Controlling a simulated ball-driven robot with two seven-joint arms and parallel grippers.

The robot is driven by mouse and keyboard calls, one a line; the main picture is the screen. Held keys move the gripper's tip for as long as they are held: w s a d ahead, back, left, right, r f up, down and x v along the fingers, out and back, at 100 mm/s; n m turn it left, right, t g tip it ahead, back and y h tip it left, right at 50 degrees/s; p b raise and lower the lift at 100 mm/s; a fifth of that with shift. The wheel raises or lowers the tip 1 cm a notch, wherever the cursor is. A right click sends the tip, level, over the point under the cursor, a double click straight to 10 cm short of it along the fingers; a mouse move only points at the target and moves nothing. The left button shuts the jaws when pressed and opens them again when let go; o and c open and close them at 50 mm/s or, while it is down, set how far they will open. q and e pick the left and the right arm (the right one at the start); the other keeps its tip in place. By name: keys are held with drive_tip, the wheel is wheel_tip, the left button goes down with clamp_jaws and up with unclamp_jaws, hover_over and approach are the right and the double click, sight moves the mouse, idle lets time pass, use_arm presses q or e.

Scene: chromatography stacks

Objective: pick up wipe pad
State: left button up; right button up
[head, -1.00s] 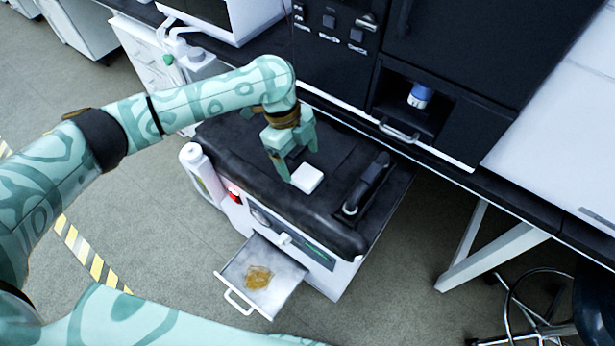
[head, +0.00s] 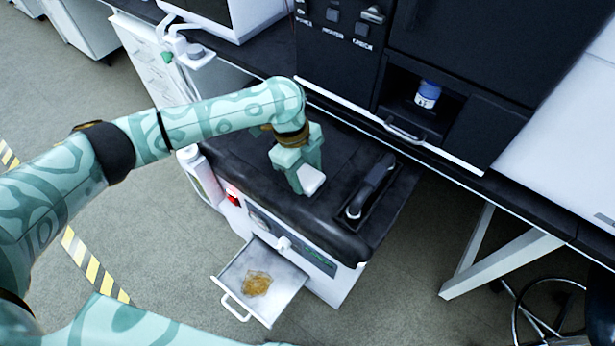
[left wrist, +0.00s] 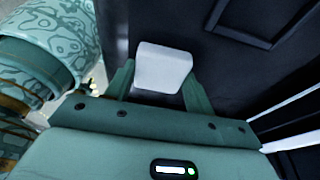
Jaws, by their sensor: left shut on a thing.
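The wipe pad (head: 311,179) is a small white block with rounded edges at the black top of the white cart. My left gripper (head: 304,182) is over the cart top and shut on the pad, with a finger on either side of it. In the left wrist view the pad (left wrist: 163,68) sits between the fingertips of the left gripper (left wrist: 160,85). I cannot tell whether the pad still touches the cart top. My right gripper is not in view.
The cart's black top (head: 340,150) has a black handle (head: 372,187) at right. An open drawer (head: 292,280) holds a brown stain or spill (head: 257,284). A white bottle (head: 197,170) is at the cart's left side. A blue-capped vial (head: 428,94) stands in a dark cabinet recess behind.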

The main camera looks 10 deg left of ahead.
sight(311, 178)
use_arm(q)
drive_tip(key=shift+r, duration=0.1)
